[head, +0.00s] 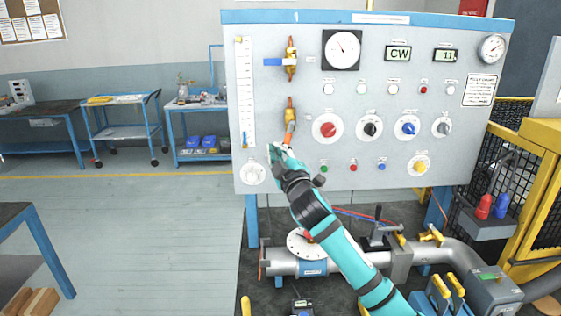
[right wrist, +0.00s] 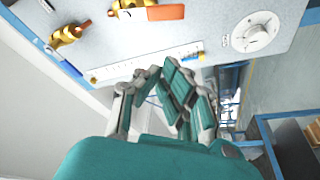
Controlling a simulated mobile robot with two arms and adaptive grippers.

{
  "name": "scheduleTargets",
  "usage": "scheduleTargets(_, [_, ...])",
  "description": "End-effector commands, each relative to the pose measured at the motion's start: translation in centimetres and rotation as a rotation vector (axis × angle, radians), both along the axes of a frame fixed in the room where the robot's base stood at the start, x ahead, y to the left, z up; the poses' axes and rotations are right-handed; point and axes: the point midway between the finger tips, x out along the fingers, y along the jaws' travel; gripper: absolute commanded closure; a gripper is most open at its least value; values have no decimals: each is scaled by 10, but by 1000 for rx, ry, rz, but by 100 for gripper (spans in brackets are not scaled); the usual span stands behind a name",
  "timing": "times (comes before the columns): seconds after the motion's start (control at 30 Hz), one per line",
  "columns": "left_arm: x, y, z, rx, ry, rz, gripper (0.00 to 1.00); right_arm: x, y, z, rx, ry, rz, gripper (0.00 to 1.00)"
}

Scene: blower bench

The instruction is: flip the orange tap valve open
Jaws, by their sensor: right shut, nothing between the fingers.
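The orange tap valve has a brass body (head: 290,116) on the left part of the grey panel. Its orange handle (head: 289,135) points down, in line with the body. In the right wrist view the orange handle (right wrist: 166,13) shows at the top edge, apart from the fingers. My right gripper (head: 276,149) is just below and left of the handle's lower end. Its fingers (right wrist: 162,72) are shut together with nothing between them. Whether it touches the handle in the head view is hard to tell. My left gripper is not in view.
A blue-handled brass valve (head: 290,60) sits above, its handle pointing left. A white scale strip (head: 244,90) is to the left and a white dial (head: 253,173) below left. A red knob (head: 327,128) is close on the right. Grey pipework (head: 283,262) lies below the panel.

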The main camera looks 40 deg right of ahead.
Motion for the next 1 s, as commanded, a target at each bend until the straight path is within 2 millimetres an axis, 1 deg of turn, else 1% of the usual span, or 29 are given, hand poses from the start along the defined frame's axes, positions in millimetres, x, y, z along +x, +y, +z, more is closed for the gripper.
scheduleTargets(0.03, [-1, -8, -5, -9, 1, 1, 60, -7, 2, -3, -1, -2, 2, 100])
scheduleTargets(0.1, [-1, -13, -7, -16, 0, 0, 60, -15, 4, -3, -1, -2, 2, 100])
scheduleTargets(0.23, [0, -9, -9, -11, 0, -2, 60, -23, 6, -3, 0, 0, 1, 100])
scheduleTargets(0.43, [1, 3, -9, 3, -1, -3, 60, -25, 6, -2, 0, -1, 1, 100])
scheduleTargets(0.83, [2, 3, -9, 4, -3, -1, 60, -25, 6, -2, 1, 0, 2, 100])
scheduleTargets(0.87, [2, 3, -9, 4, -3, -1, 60, -25, 7, -4, 3, 3, 2, 100])
scheduleTargets(0.93, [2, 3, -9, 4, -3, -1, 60, -26, 11, -15, 19, 23, 5, 100])
scheduleTargets(0.97, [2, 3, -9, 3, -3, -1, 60, -27, 14, -23, 32, 39, 7, 100])
scheduleTargets(1.0, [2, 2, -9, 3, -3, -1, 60, -30, 19, -38, 56, 68, 12, 100])
